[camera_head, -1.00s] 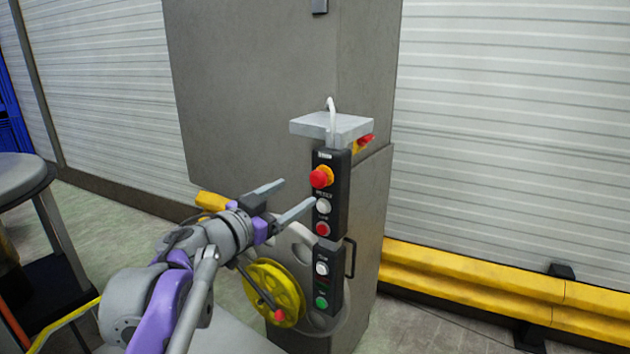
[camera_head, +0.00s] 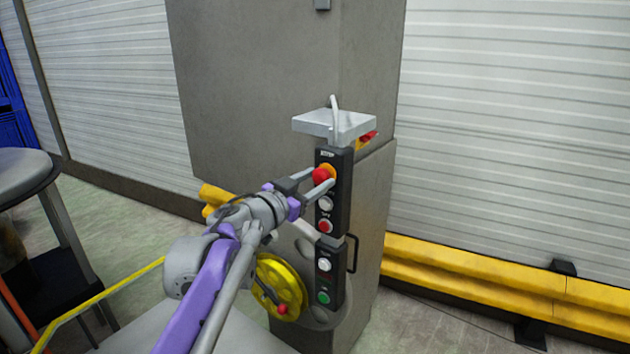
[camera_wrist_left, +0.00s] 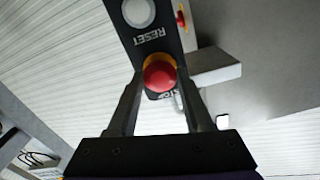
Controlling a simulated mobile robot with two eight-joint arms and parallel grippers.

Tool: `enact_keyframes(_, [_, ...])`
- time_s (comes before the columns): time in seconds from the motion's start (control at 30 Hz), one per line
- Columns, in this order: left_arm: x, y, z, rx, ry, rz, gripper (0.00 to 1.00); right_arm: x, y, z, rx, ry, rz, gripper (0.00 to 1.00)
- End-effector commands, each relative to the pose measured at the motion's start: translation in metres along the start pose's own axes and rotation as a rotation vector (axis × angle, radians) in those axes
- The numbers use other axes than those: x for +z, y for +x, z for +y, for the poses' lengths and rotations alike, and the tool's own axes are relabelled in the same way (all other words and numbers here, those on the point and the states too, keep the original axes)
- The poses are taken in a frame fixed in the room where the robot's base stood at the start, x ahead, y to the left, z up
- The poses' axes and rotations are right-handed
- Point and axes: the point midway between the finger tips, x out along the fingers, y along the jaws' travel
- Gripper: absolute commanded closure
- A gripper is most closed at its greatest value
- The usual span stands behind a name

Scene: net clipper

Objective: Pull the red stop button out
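The red stop button (camera_head: 320,175) is a round red knob on a yellow-orange collar near the top of a black control panel (camera_head: 341,203). My left gripper (camera_head: 319,177) is at the button, its two fingers apart with the knob between their tips. In the left wrist view the red stop button (camera_wrist_left: 159,74) sits between the two fingers of my left gripper (camera_wrist_left: 161,95), below the RESET label. Gaps appear on both sides of the knob there, so the fingers look open around it. My right gripper is in neither view.
A grey shelf (camera_head: 335,124) juts out just above the panel. White, red and green buttons lie lower on the panel. A yellow wheel (camera_head: 280,287) is below my left arm. A round stool (camera_head: 22,172) stands at left, and a yellow barrier (camera_head: 470,279) runs along the right wall.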

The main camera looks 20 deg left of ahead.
Motion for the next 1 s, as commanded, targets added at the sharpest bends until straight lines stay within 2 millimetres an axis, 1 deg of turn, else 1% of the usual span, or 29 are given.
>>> enact_keyframes(0.03, [0.0,-0.0001,0.0002,0.001,0.0,0.0,0.62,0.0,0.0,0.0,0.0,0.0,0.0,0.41])
enact_keyframes(0.17, [-0.0001,-0.0001,0.0002,0.001,0.0,0.0,0.85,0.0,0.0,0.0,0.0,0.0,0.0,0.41])
enact_keyframes(0.2, [-0.0001,-0.0001,0.0002,0.001,0.0,0.0,0.93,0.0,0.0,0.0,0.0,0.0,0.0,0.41])
enact_keyframes(0.23, [-0.0001,-0.0001,0.0003,0.001,0.0,0.0,0.98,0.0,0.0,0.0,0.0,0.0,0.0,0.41])
enact_keyframes(0.27, [-0.0001,-0.0001,0.0003,0.001,0.0,0.0,1.0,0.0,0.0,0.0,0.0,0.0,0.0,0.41])
enact_keyframes(1.0, [-0.0001,-0.0001,0.0004,0.001,0.0,0.0,1.0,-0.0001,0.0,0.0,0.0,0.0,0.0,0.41])
